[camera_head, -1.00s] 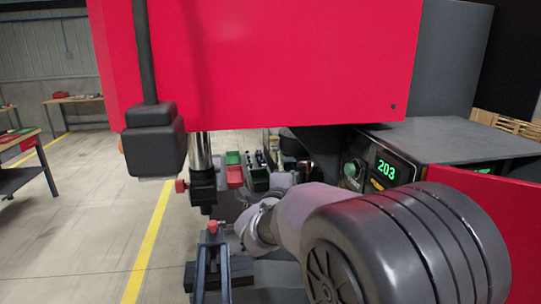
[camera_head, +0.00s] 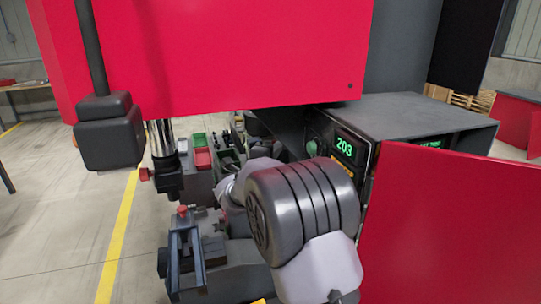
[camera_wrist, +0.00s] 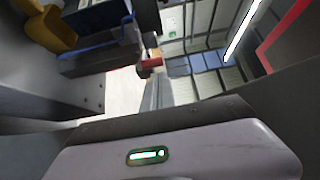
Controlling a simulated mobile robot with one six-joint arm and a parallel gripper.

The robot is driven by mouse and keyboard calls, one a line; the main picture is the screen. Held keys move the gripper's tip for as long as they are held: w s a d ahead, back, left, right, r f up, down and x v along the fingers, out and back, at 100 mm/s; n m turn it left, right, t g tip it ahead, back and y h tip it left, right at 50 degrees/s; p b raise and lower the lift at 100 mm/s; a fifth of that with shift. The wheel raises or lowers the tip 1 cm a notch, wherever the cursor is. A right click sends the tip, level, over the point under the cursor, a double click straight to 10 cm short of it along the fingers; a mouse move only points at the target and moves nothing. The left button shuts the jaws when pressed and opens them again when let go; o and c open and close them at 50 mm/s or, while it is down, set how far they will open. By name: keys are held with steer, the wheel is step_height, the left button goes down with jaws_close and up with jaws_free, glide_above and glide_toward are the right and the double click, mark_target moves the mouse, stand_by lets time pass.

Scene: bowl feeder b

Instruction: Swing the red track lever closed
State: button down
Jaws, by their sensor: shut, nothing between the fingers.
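One red knob (camera_head: 146,174) sticks out from a black clamp on a steel column, and another red knob (camera_head: 182,211) sits lower on a dark fixture. I cannot tell which belongs to the track lever. In the wrist view, a red-ended part (camera_wrist: 151,63) shows just past the tip of my gripper (camera_wrist: 157,82). The fingers are shut and empty; whether they touch the red part is unclear. In the head view my arm hides my gripper.
A large red cabinet (camera_head: 210,55) hangs overhead, with a black box (camera_head: 110,132) at its left. A grey control unit (camera_head: 415,118) and a red panel (camera_head: 450,230) stand at right. Green and red bins (camera_head: 202,158) lie behind.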

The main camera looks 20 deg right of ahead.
steer(key=shift+x, duration=1.15)
steer(key=shift+w+a+b, duration=0.1)
steer(key=shift+a+b, duration=0.2)
steer(key=shift+b, duration=0.2)
steer(key=w+a+b, duration=0.3)
steer(key=w+a, duration=0.2)
steer(key=shift+a+r, duration=0.2)
steer(key=shift+r, duration=0.25)
steer(key=shift+w+a, duration=0.1)
steer(key=shift+w, duration=0.15)
